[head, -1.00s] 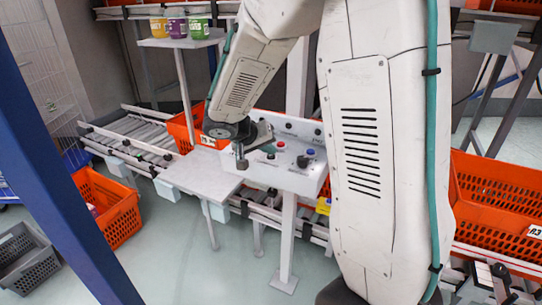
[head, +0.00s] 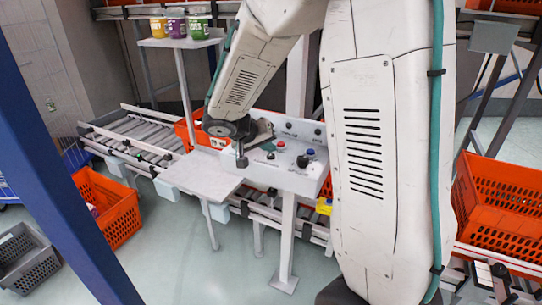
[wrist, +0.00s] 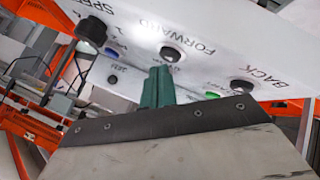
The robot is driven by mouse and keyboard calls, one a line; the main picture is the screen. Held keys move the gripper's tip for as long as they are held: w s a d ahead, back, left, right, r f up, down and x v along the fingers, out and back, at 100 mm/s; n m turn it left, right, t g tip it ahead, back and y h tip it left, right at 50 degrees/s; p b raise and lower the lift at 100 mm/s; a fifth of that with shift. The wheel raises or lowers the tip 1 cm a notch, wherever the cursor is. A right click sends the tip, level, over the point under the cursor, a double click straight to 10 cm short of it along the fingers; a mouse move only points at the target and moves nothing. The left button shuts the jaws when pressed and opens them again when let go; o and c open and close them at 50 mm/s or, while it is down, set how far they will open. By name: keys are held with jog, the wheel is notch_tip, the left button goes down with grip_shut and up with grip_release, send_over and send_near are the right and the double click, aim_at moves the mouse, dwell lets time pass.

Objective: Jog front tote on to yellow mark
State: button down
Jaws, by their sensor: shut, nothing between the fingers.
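My gripper (head: 242,160) is shut and empty, in front of the white control panel (head: 310,180). In the wrist view its green fingertips (wrist: 157,75) are close by the black button (wrist: 170,54) labelled FORWARD; I cannot tell whether they touch it. One orange tote (head: 184,132) stands on the roller conveyor behind my gripper, partly hidden by it and the panel. Another orange tote (head: 490,190) is at the right, cut by the frame and partly behind my arm. A yellow mark (head: 323,206) shows on the conveyor's near side below the panel.
The panel also carries a BACK button (wrist: 241,87) and a black speed knob (wrist: 92,30). A small grey table (head: 200,178) stands left of the panel. A shelf (head: 180,42) holds three coloured cups. An orange crate (head: 120,215) and a grey crate (head: 35,268) are on the floor.

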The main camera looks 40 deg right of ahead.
aim_at(268, 157)
jog(key=shift+r, duration=2.8)
